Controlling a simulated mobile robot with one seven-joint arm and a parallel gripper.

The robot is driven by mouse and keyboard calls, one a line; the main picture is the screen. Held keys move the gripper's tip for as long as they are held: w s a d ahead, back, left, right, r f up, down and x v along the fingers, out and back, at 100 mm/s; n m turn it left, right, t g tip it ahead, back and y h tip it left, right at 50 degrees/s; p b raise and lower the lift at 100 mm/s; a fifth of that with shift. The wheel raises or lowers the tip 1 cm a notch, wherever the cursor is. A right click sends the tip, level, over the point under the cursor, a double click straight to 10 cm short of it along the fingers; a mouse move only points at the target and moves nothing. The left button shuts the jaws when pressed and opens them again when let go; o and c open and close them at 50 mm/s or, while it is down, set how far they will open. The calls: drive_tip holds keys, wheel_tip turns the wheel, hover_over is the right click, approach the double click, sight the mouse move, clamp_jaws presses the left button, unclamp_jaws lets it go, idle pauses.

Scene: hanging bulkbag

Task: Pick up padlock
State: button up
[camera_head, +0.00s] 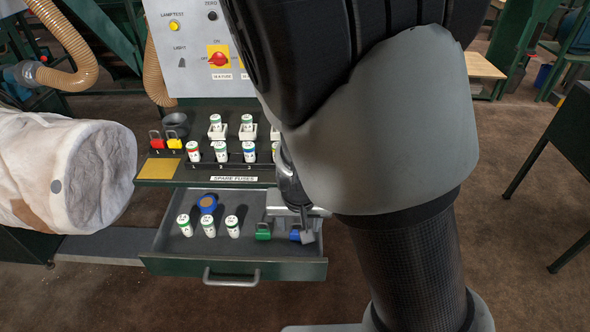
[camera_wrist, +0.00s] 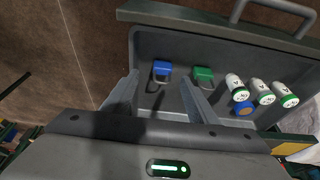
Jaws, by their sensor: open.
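A blue padlock (camera_wrist: 162,67) lies in the open drawer, its shackle toward my gripper in the wrist view. It is partly hidden behind my gripper in the head view (camera_head: 295,236). A green padlock (camera_wrist: 204,73) lies beside it, also in the head view (camera_head: 263,234). My gripper (camera_wrist: 160,82) is open and empty, over the drawer. Its fingers point at the blue padlock, which shows between the fingertips. I cannot tell the remaining height or any contact. A red padlock (camera_head: 157,141) and a yellow padlock (camera_head: 173,142) stand on the shelf above the drawer.
The drawer (camera_head: 235,268) has raised walls and a front handle. It also holds several white fuses (camera_head: 208,226) and a blue round item (camera_head: 208,203). More fuses (camera_head: 192,151) stand on the shelf. A large white bag (camera_head: 60,170) hangs at the left.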

sight(297, 232)
drive_tip(key=b+x, duration=0.1)
drive_tip(key=x, duration=0.1)
drive_tip(key=b+x, duration=0.1)
drive_tip(key=x, duration=0.1)
drive_tip(key=b+x, duration=0.1)
drive_tip(key=x, duration=0.2)
drive_tip(key=shift+w+a+b, duration=0.25)
drive_tip(key=shift+b, duration=0.05)
drive_tip(key=shift+c, duration=0.4)
drive_tip(key=c, duration=1.2)
